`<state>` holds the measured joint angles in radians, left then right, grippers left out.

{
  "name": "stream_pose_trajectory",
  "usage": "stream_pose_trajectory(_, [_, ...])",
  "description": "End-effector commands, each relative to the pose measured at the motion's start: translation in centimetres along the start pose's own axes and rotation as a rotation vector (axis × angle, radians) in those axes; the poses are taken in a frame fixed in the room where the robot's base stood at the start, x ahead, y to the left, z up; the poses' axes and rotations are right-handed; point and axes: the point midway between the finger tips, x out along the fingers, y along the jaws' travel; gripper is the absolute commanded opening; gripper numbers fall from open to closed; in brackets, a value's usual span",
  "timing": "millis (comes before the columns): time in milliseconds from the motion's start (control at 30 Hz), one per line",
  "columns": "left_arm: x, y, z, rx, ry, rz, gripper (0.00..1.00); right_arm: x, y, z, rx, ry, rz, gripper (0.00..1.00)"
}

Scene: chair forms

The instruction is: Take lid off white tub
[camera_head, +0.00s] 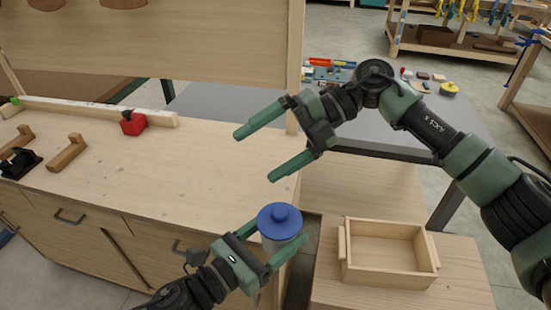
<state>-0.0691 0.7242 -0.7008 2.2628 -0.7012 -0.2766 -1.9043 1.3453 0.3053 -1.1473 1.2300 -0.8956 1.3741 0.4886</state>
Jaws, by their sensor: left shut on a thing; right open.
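The white tub (283,245) stands upright with its blue lid (280,221) on top, and a round knob shows on the lid. My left gripper (272,242) is shut on the tub, with one green finger on each side of its body just under the lid. My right gripper (254,153) is open and empty, up and to the left of the tub, with its fingers spread over the workbench. The tub's lower part is partly hidden by my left gripper.
A wooden workbench (190,170) fills the left, with a red block (133,123) at its back. An empty wooden tray (385,255) sits on a low wooden surface at right. A grey table (235,98) with small items stands behind.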

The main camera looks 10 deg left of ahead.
Motion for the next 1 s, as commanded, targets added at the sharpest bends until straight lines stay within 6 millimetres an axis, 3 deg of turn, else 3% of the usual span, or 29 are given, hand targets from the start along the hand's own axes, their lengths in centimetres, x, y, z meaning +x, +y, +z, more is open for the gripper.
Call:
stream_pose_trajectory(33, [0.0, 0.0, 0.0, 0.000, -0.001, 0.000, 0.00, 1.1, 1.5, -1.9, -0.142, 0.066, -0.150, 1.00])
stream_pose_trajectory(133, [0.0, 0.0, 0.0, 0.000, -0.001, 0.000, 0.00, 1.8, 2.1, -4.6, -0.361, 0.170, -0.433, 1.00])
stream_pose_trajectory(300, [0.0, 0.0, 0.0, 0.000, -0.001, 0.000, 0.00, 0.5, 2.5, -6.7, -0.602, 0.285, -0.826, 1.00])
stream_pose_trajectory(400, [0.0, 0.0, 0.0, 0.000, -0.001, 0.000, 0.00, -0.5, 2.8, -7.2, -0.672, 0.319, -0.971, 1.00])
stream_pose_trajectory(667, [0.0, 0.0, 0.0, 0.000, -0.001, 0.000, 0.00, -0.7, 1.8, -7.3, -0.713, 0.343, -1.074, 1.00])
stream_pose_trajectory(1000, [0.0, 0.0, 0.0, 0.000, -0.001, 0.000, 0.00, 2.2, -3.8, -6.8, -0.710, 0.342, -1.067, 1.00])
